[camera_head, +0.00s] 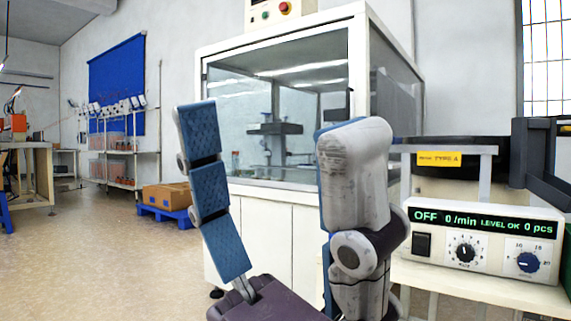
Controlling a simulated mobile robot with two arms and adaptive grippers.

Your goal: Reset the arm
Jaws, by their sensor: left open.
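My left gripper (268,124) fills the middle foreground, close to the camera, with its fingers pointing up. One finger shows its blue ribbed pads, and the other shows its worn grey-white back. The fingers stand wide apart with nothing between them. The purple-grey palm shows at the bottom edge. The rest of the left arm is out of the picture. My right gripper is not in view.
A glass-walled white machine cabinet (225,165) stands behind the gripper. At right, a feeder control box (455,276) reading OFF sits on a white stand. Cardboard boxes (167,197) rest on a blue pallet at left. Open floor (100,265) lies at left.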

